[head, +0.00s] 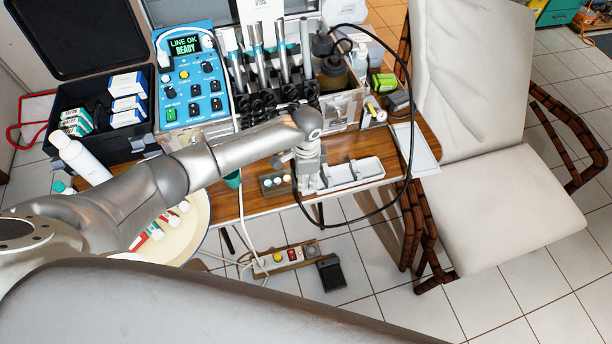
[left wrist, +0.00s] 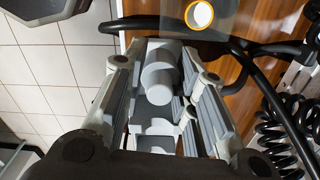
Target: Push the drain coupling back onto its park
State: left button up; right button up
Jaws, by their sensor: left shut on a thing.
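My left gripper (head: 309,182) points down at the front edge of the wooden table, beside a white tray. In the left wrist view its two fingers (left wrist: 163,100) are closed around a grey piece with a rounded cylindrical end (left wrist: 160,78), which looks like the drain coupling. A white round opening with an orange rim (left wrist: 199,14) shows just beyond the fingertips; I cannot tell whether it is the park or whether the coupling touches it. In the head view the coupling is mostly hidden by the gripper. My right gripper is not in view.
A black hose (head: 408,100) loops around the tray (head: 368,170) and passes close to the fingers. The open case (head: 345,104) with handpieces stands behind. A white chair (head: 490,190) is at right.

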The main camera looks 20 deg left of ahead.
pick_arm(q)
jog(key=shift+f, duration=0.4)
dwell(0.3)
jog(key=o, duration=1)
jog(key=shift+r, duration=0.15)
notch_tip(320, 180, up, 12)
jog(key=shift+f, duration=0.1)
